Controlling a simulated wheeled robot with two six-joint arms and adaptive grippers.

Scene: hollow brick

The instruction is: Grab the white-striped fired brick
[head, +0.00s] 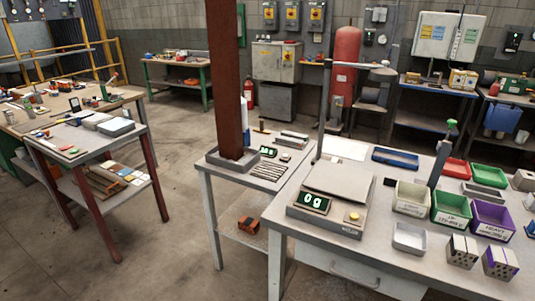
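I cannot surely pick out a white-striped fired brick. Two small blocks with dark holes stand at the front right of the near table: a grey-and-dark holed block (462,251) and a purple-sided holed block (500,263). A small orange-red object with dark parts (248,226) lies on the low shelf under the middle table; its details are too small to tell. Neither of my grippers is in view.
The near table (390,265) holds a scale (325,205) reading 00, a white tray (408,238), and labelled cream, green and purple bins (492,219). A brown column (228,85) rises from the middle table. A cluttered bench stands left, with open floor (165,255) between.

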